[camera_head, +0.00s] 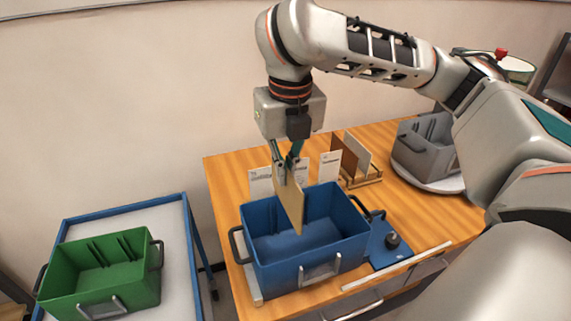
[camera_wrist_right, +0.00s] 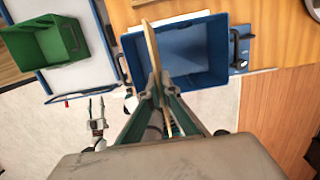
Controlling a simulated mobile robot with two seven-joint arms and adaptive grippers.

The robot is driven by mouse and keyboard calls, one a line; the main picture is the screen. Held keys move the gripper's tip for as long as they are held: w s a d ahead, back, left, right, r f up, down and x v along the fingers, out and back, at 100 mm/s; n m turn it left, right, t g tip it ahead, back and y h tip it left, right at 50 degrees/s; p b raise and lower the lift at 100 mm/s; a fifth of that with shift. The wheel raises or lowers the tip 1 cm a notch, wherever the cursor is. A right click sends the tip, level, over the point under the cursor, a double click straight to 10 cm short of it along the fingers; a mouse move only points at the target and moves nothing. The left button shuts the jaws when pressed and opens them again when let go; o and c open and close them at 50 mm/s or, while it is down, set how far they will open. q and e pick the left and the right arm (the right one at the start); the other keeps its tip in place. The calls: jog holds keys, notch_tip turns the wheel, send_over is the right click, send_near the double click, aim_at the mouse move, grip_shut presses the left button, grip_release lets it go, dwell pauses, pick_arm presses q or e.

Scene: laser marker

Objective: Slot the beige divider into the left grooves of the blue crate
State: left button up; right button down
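The beige divider (camera_head: 289,205) is a thin upright panel, slightly tilted in the head view. My right gripper (camera_head: 291,166) is shut on its upper edge. The divider hangs over the left-middle part of the blue crate (camera_head: 280,277); whether its lower edge is below the rim is unclear. In the right wrist view, the divider (camera_wrist_right: 152,48) shows nearly edge-on between the fingers (camera_wrist_right: 158,85), over the left part of the blue crate (camera_wrist_right: 205,78). The crate's left grooves cannot be made out.
A green crate (camera_head: 135,291) stands on a blue-framed cart at left. Behind the blue crate are white cards (camera_head: 329,165) and a wooden rack (camera_head: 366,179) with brown and pale panels. A grey crate (camera_head: 414,158) is at back right. A dark knob (camera_head: 392,240) sits beside the blue crate.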

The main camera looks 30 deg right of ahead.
aim_at(286, 210)
jog(key=shift+f, duration=2.6)
jog(key=shift+f+b, duration=0.45)
jog(key=shift+f, duration=0.45)
jog(key=shift+f+b, duration=0.3)
jog(key=shift+f, duration=1.5)
jog(key=shift+f+b, duration=0.4)
jog(key=shift+f, duration=0.5)
pick_arm(q)
jog(key=shift+w+d+f+h+b, duration=0.2)
jog(key=shift+w+d+b, duration=0.15)
jog(key=shift+d, duration=0.25)
jog(key=shift+w+d+f+h+b, duration=0.15)
jog(key=shift+w+d+h+b, duration=0.15)
jog(key=shift+d, duration=0.25)
pick_arm(e)
notch_tip(286, 210, down, 5)
jog(key=shift+f, duration=0.2)
